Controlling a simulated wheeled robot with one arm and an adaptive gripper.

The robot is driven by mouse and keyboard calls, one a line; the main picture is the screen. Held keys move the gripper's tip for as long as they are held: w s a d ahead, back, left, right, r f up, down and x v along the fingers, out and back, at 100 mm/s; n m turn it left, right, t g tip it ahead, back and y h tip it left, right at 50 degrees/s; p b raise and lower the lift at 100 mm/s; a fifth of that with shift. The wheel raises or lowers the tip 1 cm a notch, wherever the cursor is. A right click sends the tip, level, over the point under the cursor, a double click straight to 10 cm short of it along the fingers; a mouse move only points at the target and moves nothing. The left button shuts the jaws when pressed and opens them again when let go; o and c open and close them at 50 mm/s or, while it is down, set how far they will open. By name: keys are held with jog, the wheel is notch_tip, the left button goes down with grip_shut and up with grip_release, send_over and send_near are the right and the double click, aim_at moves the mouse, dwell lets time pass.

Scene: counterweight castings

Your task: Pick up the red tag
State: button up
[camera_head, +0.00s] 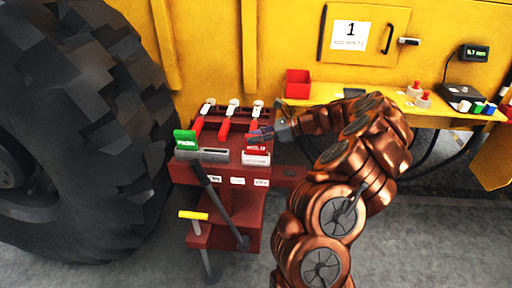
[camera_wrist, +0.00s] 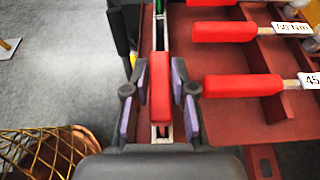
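The red tag (camera_head: 256,149) stands upright in a pale holder (camera_head: 256,159) at the right front of the dark red stand (camera_head: 222,176). In the wrist view the tag (camera_wrist: 160,95) is seen nearly edge-on from above, as a narrow red block. My gripper (camera_head: 262,133) is just above and behind the tag in the head view. In the wrist view my gripper (camera_wrist: 159,95) is open, with one purple-padded finger on each side of the tag. A small gap shows between each pad and the tag. The tag's lower part is hidden in its holder.
A green tag (camera_head: 185,137) stands at the stand's left by a grey slot (camera_head: 205,154). Red-handled tools (camera_wrist: 240,85) with white labels lie close to my right finger in the wrist view. A red bin (camera_head: 298,84) sits on the yellow shelf (camera_head: 335,107). A large tyre (camera_head: 90,130) is at left.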

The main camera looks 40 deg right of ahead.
grip_shut()
